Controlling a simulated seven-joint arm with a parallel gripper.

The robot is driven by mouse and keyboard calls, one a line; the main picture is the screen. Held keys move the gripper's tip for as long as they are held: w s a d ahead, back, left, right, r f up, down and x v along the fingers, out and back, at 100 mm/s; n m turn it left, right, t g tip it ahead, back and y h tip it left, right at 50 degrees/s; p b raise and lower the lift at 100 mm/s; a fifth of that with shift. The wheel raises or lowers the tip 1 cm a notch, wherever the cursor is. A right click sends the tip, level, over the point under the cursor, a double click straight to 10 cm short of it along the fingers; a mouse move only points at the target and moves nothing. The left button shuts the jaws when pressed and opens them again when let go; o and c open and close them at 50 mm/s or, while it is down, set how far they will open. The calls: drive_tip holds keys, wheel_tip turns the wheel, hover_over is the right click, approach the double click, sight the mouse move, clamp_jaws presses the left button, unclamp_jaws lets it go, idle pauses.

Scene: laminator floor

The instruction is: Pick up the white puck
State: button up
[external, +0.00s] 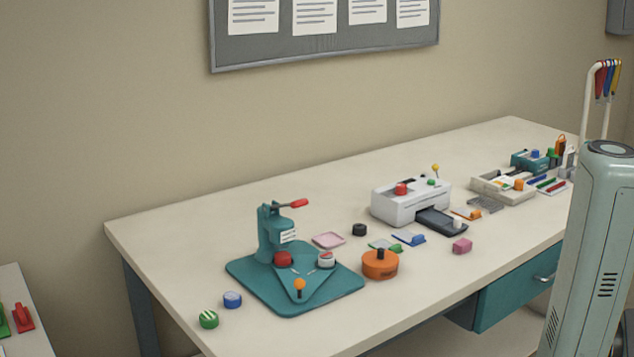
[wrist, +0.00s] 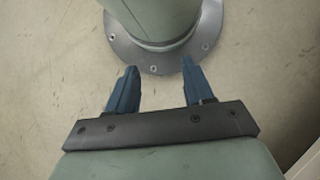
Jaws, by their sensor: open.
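A small white puck-like piece (external: 326,259) with a reddish mark on top sits on the right side of the teal press base (external: 345,282). It appears to be the white puck. My gripper (wrist: 160,64) shows only in the wrist view. Its two blue fingers are apart with nothing between them, above the bare floor beside a round grey metal flange. No puck shows in the wrist view, and my gripper is out of frame in the external view.
A red puck (external: 283,259) is beside the press column. A blue puck (external: 232,299) and a green striped puck (external: 208,319) lie to its left, a black puck (external: 359,229) behind. An orange round tool (external: 380,264) and white laminator (external: 410,203) stand right. The table's back left is clear.

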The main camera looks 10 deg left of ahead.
drive_tip(key=shift+o, duration=0.2)
drive_tip(key=o, duration=0.4)
